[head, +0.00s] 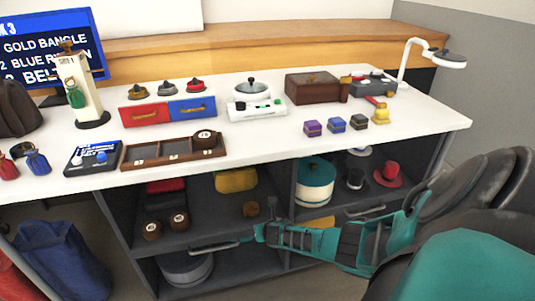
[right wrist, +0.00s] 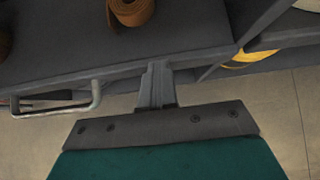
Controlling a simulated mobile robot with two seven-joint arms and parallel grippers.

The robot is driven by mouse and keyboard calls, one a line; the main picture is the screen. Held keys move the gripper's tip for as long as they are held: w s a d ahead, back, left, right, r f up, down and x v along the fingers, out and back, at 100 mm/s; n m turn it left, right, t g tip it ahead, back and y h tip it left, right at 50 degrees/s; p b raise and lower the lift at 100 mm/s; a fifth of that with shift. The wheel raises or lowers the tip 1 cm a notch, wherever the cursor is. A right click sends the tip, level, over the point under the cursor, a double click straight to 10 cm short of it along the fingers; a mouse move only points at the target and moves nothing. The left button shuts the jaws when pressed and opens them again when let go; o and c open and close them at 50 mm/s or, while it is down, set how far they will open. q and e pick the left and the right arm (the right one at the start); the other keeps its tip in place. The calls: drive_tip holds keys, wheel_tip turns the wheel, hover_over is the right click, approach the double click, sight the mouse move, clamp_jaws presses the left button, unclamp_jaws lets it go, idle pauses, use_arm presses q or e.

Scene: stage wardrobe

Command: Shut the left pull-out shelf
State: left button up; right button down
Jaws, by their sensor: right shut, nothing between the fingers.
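The left pull-out shelf (head: 205,233) is a dark grey board under the white counter, with a metal bar handle (head: 214,246) on its front. It carries dark red and yellow folded items and several brown rolls. How far out it stands is hard to tell. My right gripper (head: 259,232) is shut and empty at the shelf's front edge, right of the handle. In the right wrist view its fingertips (right wrist: 157,68) overlap the shelf's front edge (right wrist: 200,63), with the handle (right wrist: 80,104) to the left; contact is unclear. My left gripper is out of view.
The right shelf (head: 335,212) beside it holds a round teal-and-white box (head: 315,182) and hats. A grey round box (head: 186,268) stands below the left shelf. The white counter (head: 260,140) above carries many small items. Open floor lies in front.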

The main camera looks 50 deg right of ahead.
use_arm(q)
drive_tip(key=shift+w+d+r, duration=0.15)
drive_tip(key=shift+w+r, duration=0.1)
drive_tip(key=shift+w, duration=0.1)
use_arm(e)
drive_tip(key=shift+w+d+r, duration=0.1)
drive_tip(key=shift+w+d, duration=0.2)
drive_tip(key=shift+w, duration=0.2)
